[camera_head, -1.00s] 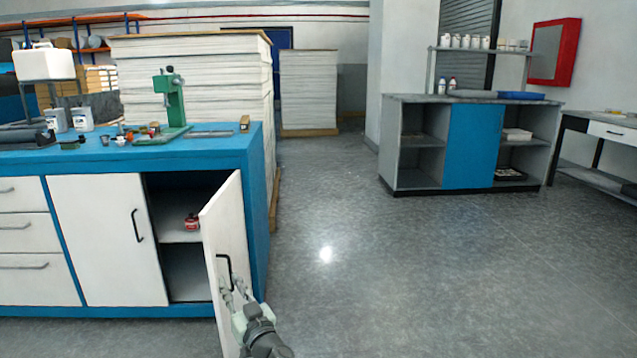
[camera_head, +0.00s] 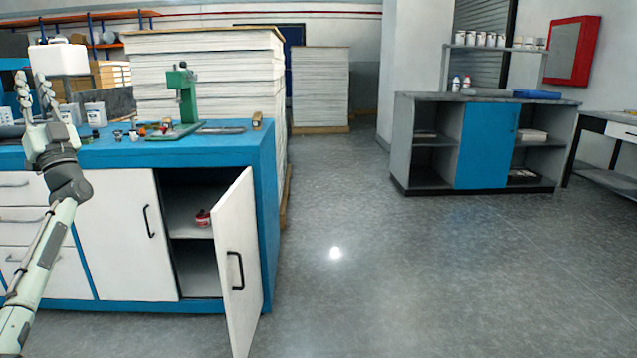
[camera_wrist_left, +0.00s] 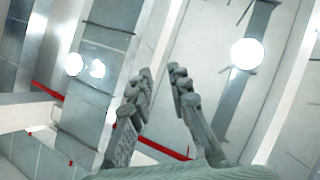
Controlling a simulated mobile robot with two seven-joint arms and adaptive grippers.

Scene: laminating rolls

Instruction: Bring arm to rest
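My left gripper (camera_head: 36,92) is raised at the left of the head view, above the blue workbench's left end, with its fingers pointing up. The fingers are apart with nothing between them. In the left wrist view the gripper (camera_wrist_left: 160,95) also shows spread, empty fingers against the ceiling and lights. My right arm and gripper are not in view.
The blue workbench (camera_head: 268,210) has an open white cabinet door (camera_head: 238,265) jutting toward me, with a red jar (camera_head: 203,218) on the shelf inside. A green press (camera_head: 186,100) and small containers stand on top. The floor (camera_head: 400,270) to the right is clear.

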